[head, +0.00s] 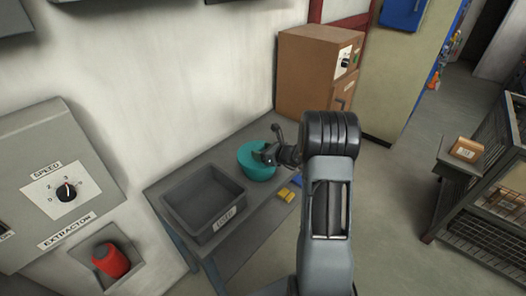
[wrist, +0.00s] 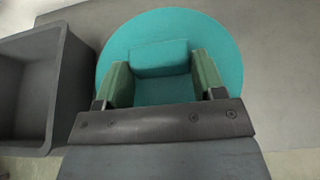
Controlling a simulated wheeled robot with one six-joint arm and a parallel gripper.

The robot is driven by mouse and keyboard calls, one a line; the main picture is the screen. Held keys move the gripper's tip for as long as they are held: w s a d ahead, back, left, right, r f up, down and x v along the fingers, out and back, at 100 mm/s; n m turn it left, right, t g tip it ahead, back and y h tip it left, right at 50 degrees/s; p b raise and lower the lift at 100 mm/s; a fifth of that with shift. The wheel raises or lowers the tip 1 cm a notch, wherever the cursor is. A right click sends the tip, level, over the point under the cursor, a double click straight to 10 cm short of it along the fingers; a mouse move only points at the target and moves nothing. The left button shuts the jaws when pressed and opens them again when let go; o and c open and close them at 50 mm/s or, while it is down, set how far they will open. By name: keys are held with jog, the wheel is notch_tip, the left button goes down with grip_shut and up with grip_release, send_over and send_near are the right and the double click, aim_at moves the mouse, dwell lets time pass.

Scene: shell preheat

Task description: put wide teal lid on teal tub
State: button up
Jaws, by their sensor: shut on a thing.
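The wide teal lid (wrist: 115,50) fills the middle of the wrist view as a round disc with a block-shaped grip (wrist: 158,57). My gripper (wrist: 163,76) is shut on that grip, with one green finger pad on each side. In the head view, my gripper (head: 267,156) is at a teal round shape on the grey table. Its upper part looks like the lid (head: 250,150), and the lower teal wall looks like the teal tub (head: 259,175). The tub is hidden under the lid in the wrist view. I cannot tell whether the lid touches the tub's rim.
A grey open bin (head: 205,203) with a label stands left of the teal shape; it also shows in the wrist view (wrist: 60,75). Small yellow blocks (head: 284,194) lie to the right, near my arm. A brown cabinet (head: 312,75) stands behind the table.

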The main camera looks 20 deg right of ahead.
jog(key=shift+f, duration=0.15)
jog(key=shift+f, duration=0.1)
jog(key=o, duration=1)
jog(key=shift+c, duration=0.2)
jog(key=shift+r, duration=0.35)
jog(key=b+v, duration=0.2)
jog(key=v, duration=0.9)
jog(key=s+a+r+n+g+y, duration=0.1)
jog(key=s+a+r+n+g, duration=0.2)
jog(key=a+n, duration=0.4)
jog(key=s+a+r+n+g+y, duration=0.1)
jog(key=s+a+n+g, duration=0.25)
jog(key=a+n, duration=0.3)
jog(key=s+a+r+n+h, duration=0.1)
jog(key=s+a+n+h, duration=0.1)
jog(key=s+n, duration=0.4)
jog(key=s+a+r+n+g+h, duration=0.1)
jog(key=s+n+h, duration=0.4)
jog(key=n, duration=0.6)
jog(key=shift+s+a+r+n+h, duration=0.3)
jog(key=shift+s+a+r+n, duration=0.05)
jog(key=shift+s, duration=0.65)
